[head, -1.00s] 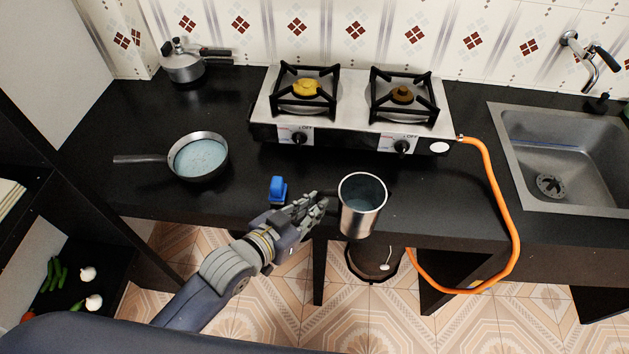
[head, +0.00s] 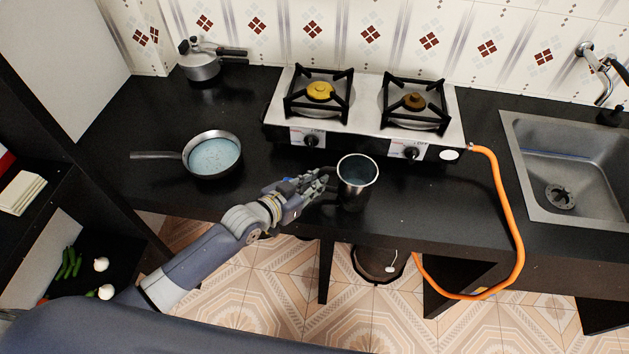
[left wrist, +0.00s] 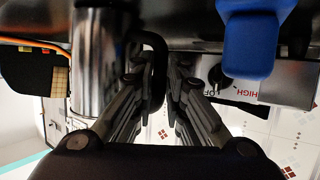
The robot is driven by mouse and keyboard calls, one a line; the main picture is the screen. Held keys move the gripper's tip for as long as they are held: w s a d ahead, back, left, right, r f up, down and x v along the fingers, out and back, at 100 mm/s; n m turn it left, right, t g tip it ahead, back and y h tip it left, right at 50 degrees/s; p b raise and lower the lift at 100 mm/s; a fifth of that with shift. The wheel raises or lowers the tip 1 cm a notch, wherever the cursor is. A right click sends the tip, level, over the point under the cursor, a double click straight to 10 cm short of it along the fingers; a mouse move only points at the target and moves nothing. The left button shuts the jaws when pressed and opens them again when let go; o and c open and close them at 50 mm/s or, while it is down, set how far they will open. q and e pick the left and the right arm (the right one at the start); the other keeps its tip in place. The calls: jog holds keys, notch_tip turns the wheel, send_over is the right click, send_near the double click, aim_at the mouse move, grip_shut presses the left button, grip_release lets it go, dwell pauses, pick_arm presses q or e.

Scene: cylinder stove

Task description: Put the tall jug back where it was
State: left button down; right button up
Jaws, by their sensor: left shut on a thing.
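The tall jug (head: 351,192) is a shiny metal cylinder with a dark handle, upright over the front part of the counter, below the stove. Its inside looks bluish grey. My left gripper (head: 322,180) comes in from the left and is shut on the jug's handle. In the left wrist view the fingers (left wrist: 158,78) close around the dark handle (left wrist: 157,58), with the jug's body (left wrist: 98,65) to their left. Its base is at or very near the counter top; I cannot tell if it touches. My right gripper is not in view.
A two-burner stove (head: 364,115) stands behind the jug, its orange hose (head: 508,205) to the right. A pan (head: 212,155) and a pressure cooker (head: 200,65) stand left. A blue object (left wrist: 252,40) is near my gripper. The sink (head: 570,160) is right.

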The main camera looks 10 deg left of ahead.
pick_arm(q)
jog(key=shift+r, duration=0.1)
jog(key=c, duration=1.6)
grip_release()
jog(key=shift+f, duration=0.2)
jog(key=shift+r, duration=0.2)
jog(key=shift+s+a, duration=0.1)
jog(key=shift+s, duration=0.2)
jog(key=b+v, duration=0.1)
jog(key=v, duration=1)
jog(key=shift+s+r, duration=0.15)
jog(key=shift+s, duration=0.05)
